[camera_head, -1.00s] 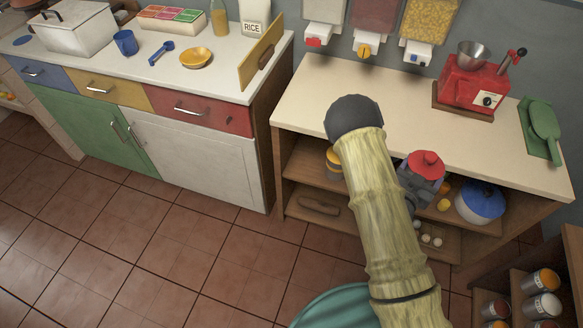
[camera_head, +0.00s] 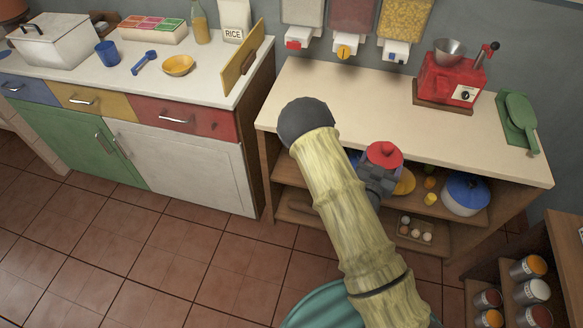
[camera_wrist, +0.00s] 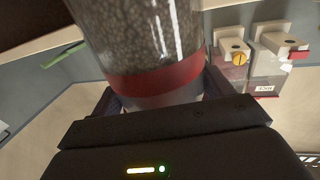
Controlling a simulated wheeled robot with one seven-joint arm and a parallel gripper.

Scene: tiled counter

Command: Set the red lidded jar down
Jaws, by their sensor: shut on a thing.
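The red lidded jar (camera_head: 384,155) shows its red lid in the head view, just right of my arm and in front of the counter's front edge. In the wrist view the jar (camera_wrist: 150,50) is clear, with dark grainy contents and a red band low on it. My gripper (camera_head: 377,182) is shut on the jar, with a dark finger on either side of it in the wrist view. In the head view my arm and gripper hide most of the jar's body. The cream counter top (camera_head: 370,110) lies behind the jar.
A red grinder (camera_head: 450,78) with a metal bowl and a green scoop on a board (camera_head: 518,122) stand at the counter's right. Dispensers (camera_head: 345,45) hang above the back edge. The counter's middle and left are clear. Shelves below hold a blue-lidded pot (camera_head: 465,193) and eggs (camera_head: 415,230).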

